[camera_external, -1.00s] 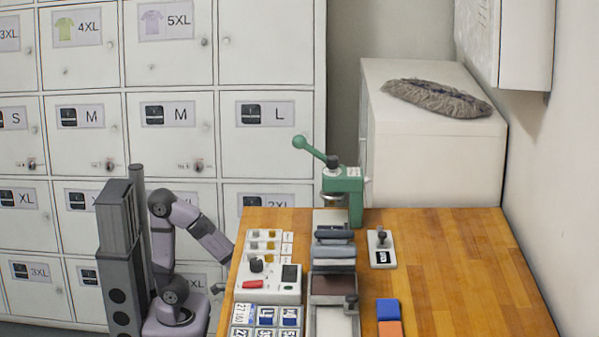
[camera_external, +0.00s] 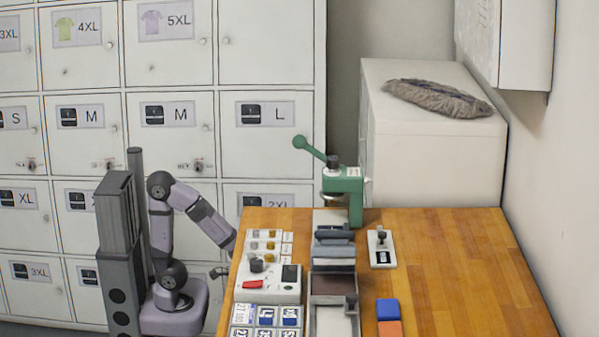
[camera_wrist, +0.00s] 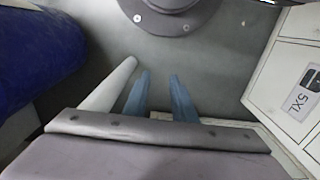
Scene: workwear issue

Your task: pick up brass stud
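A white rack (camera_external: 282,262) with small pale and yellowish pieces (camera_external: 271,233) stands at the table's left back in the external view. A brass stud may be among them, but they are too small to tell apart. My gripper (camera_external: 218,272) hangs low just left of the table's left edge, apart from the rack and partly hidden. In the wrist view, my gripper (camera_wrist: 160,78) shows two bluish fingers with a gap between them and nothing held. It faces the grey floor; no stud shows there.
A green hand press (camera_external: 345,186) stands at the wooden table's (camera_external: 460,260) back edge. Grey trays (camera_external: 333,283), a small lever plate (camera_external: 382,249) and blue and orange blocks (camera_external: 388,310) lie on the table. Lockers (camera_external: 170,60) stand behind me. The table's right side is clear.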

